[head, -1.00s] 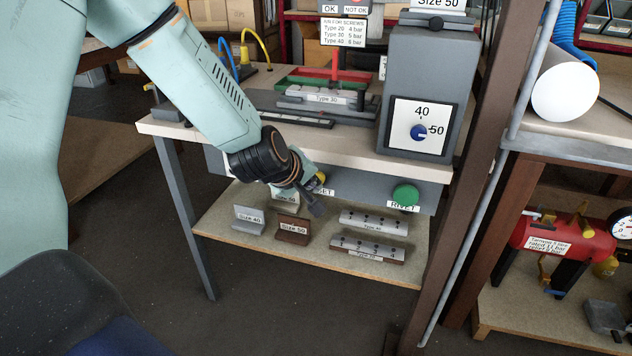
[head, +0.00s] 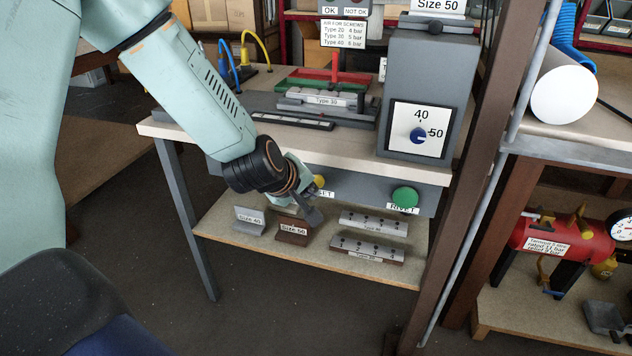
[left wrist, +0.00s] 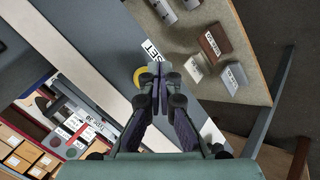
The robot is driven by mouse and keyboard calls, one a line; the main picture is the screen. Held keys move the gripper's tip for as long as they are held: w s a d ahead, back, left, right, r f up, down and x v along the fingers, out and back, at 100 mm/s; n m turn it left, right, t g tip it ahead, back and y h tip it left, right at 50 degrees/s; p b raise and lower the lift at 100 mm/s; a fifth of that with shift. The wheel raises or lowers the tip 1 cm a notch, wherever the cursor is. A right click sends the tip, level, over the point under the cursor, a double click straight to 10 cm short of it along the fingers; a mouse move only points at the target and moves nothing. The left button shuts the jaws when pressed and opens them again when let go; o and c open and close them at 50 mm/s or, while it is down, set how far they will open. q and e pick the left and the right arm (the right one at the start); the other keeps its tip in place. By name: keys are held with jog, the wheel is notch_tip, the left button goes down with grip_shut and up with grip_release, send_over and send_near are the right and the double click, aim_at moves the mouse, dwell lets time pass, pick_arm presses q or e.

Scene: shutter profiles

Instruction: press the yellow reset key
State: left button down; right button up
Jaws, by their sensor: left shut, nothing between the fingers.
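The yellow reset key (head: 319,181) sits on the grey front panel under the bench top, next to a white label partly hidden by my gripper. In the left wrist view the key (left wrist: 139,76) shows as a yellow disc just left of the fingertips, partly covered by them. My left gripper (head: 312,212) is shut and empty, in front of the panel and a little below the key in the head view. In the left wrist view its fingertips (left wrist: 158,72) are together. I cannot tell whether they touch the panel. My right gripper is not in view.
A green RIVET button (head: 405,197) is on the same panel to the right. The lower shelf (head: 230,259) holds several labelled profiles and blocks. The bench top (head: 350,158) overhangs the panel. A brown post (head: 472,170) stands at the right.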

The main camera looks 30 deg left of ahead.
pick_arm(q)
jog(key=shift+s, duration=0.15)
jog(key=shift+s+d+p, duration=0.2)
jog(key=shift+s+p, duration=0.1)
jog(key=shift+s, duration=0.5)
jog(key=shift+s+d+p, duration=0.2)
jog(key=shift+s+p, duration=0.15)
jog(key=shift+s, duration=0.4)
jog(key=shift+s+d+p, duration=0.2)
jog(key=shift+s+p, duration=0.1)
jog(key=shift+s, duration=0.5)
